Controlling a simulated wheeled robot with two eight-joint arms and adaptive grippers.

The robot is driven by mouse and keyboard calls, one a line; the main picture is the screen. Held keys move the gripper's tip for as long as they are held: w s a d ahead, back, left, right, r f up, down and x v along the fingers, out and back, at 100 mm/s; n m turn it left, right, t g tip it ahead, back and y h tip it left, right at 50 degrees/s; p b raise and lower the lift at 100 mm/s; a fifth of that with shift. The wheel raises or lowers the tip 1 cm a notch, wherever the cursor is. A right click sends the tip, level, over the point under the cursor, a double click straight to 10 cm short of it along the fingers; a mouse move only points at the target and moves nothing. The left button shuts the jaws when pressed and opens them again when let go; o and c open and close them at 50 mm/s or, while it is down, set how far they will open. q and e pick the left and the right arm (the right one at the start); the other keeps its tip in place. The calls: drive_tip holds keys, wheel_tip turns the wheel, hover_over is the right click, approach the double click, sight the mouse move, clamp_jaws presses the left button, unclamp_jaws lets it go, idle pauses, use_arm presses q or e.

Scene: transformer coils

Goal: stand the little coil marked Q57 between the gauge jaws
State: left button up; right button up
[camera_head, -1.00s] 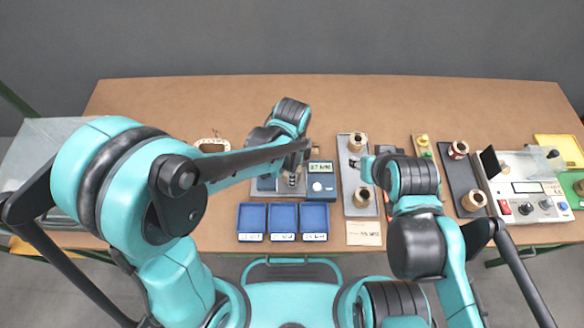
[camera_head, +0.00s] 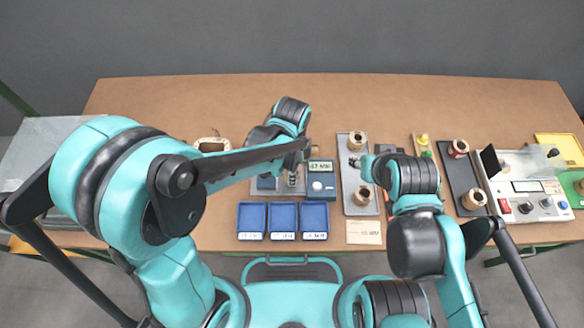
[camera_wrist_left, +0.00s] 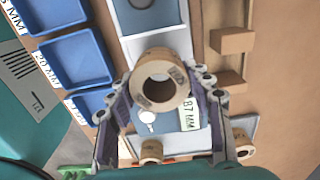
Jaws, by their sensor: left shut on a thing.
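My left gripper (camera_wrist_left: 165,78) is shut on a little tan coil (camera_wrist_left: 160,98), held with its round bore facing the wrist camera. Dark marks show on the coil, too small to read surely. In the head view my left gripper (camera_head: 293,170) is over the gauge (camera_head: 320,186), a blue-grey unit with a lit display; its jaws are mostly hidden by the gripper and coil. The gauge display also shows in the left wrist view (camera_wrist_left: 189,112).
Three blue bins (camera_head: 284,203) stand in front of the gauge. A grey tray (camera_head: 360,180) with coils lies right of it. Farther right are a dark tray (camera_head: 457,180) with coils and a white control box (camera_head: 525,192). The back of the table (camera_head: 330,95) is clear.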

use_arm(q)
drive_tip(key=shift+f, duration=0.15)
idle(0.5)
drive_tip(key=shift+f+b, duration=1.6)
drive_tip(key=shift+b, duration=0.05)
drive_tip(key=o, duration=1.9)
drive_tip(key=shift+c, duration=0.2)
drive_tip(key=shift+r, duration=0.1)
wheel_tip(320, 180, up, 8)
drive_tip(key=p, duration=0.6)
